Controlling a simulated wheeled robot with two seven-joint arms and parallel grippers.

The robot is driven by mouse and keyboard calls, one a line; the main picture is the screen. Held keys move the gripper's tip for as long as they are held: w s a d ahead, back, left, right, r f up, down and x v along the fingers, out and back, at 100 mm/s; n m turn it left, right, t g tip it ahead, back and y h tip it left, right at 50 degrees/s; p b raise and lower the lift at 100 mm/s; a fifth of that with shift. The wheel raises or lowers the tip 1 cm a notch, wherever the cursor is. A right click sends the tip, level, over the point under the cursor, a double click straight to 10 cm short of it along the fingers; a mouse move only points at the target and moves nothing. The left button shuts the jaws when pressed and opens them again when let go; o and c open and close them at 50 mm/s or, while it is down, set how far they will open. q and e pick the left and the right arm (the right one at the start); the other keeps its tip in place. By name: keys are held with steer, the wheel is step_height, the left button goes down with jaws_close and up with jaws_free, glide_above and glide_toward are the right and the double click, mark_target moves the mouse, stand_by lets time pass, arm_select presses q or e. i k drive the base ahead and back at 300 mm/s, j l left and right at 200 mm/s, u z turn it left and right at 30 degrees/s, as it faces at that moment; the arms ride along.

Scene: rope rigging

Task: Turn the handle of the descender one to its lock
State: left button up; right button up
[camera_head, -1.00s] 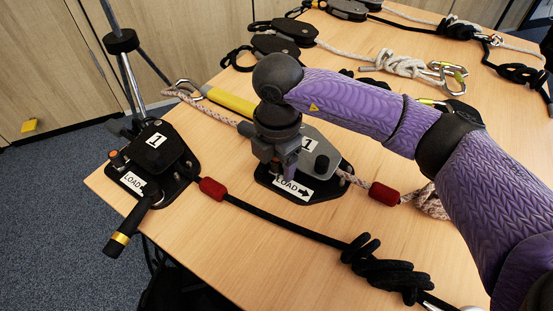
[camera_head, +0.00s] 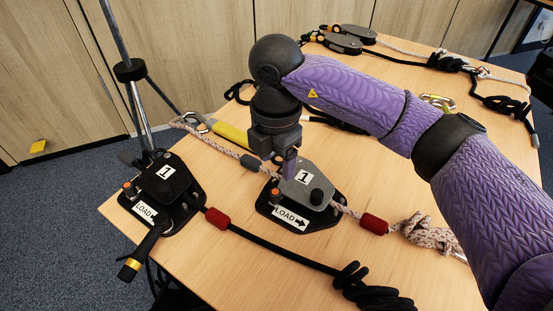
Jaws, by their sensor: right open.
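The black one (camera_head: 165,180) at the left has a black handle (camera_head: 140,252) with a yellow band, jutting out past the table's near-left edge. The grey one (camera_head: 313,183) in the middle has a black base plate with a LOAD label. A yellow handle-like bar (camera_head: 231,135) runs behind my right gripper; where it joins is hidden. My right gripper (camera_head: 284,168) points down, open, over the far-left part of the grey device. Whether it touches is unclear. My left gripper is not in view.
A pale rope with a red sleeve (camera_head: 374,224) leaves the grey device; a black rope with a red sleeve (camera_head: 217,218) leaves the black one. Black knots (camera_head: 365,288) lie near the front edge. A tripod-like stand (camera_head: 130,70) rises at left.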

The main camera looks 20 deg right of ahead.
mark_target(162, 222)
steer(key=k+j, duration=0.2)
steer(key=k, duration=0.3)
steer(key=k+j, duration=0.25)
steer(key=k, duration=0.2)
